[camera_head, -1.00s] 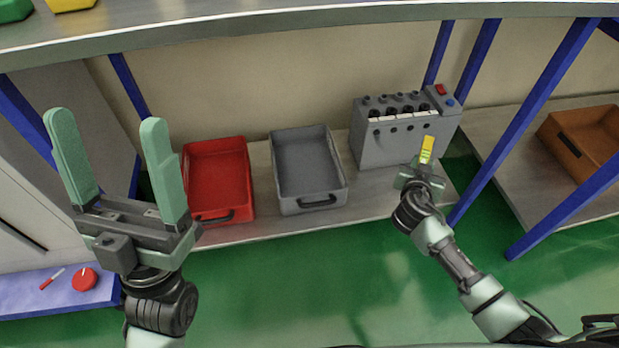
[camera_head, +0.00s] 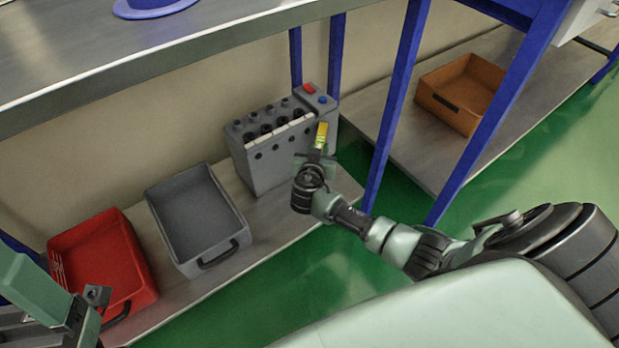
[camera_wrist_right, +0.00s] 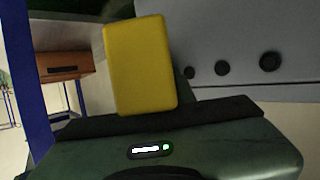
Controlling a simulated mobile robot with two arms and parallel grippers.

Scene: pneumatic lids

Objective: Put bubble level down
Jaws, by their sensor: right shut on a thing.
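The bubble level (camera_head: 321,135) is a small yellow block held upright in my right gripper (camera_head: 317,154), in front of the right end of the grey pneumatic box. In the right wrist view the yellow level (camera_wrist_right: 140,65) rises above the gripper (camera_wrist_right: 150,120), which is shut on its lower end. The level is in the air; I cannot tell whether it touches the box. My left gripper (camera_head: 60,305) is partly in the head view at the lower left, cut off by the frame edge, so its opening does not show clearly.
The grey box (camera_head: 262,170) with knobs stands on the lower shelf (camera_head: 275,225). Left of it are an empty grey tray (camera_head: 205,265) and a red tray (camera_head: 145,295). An orange-brown crate (camera_head: 440,110) sits on another shelf at right. Blue legs (camera_head: 390,120) stand between.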

